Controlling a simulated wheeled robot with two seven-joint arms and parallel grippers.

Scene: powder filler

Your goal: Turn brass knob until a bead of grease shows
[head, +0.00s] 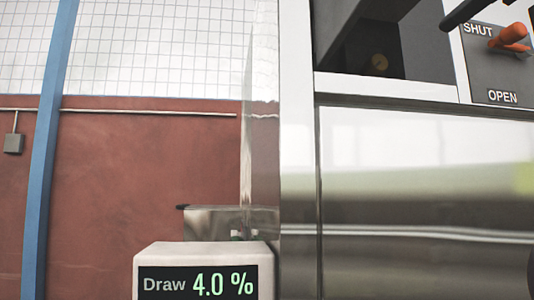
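An orange lever (510,35) sits on a plate marked SHUT and OPEN, nearer SHUT. A display (200,284) reads Draw 4.0 %. A steel panel (420,200) fills the lower right. A blue post (48,150) stands at the left before a tiled and red wall.

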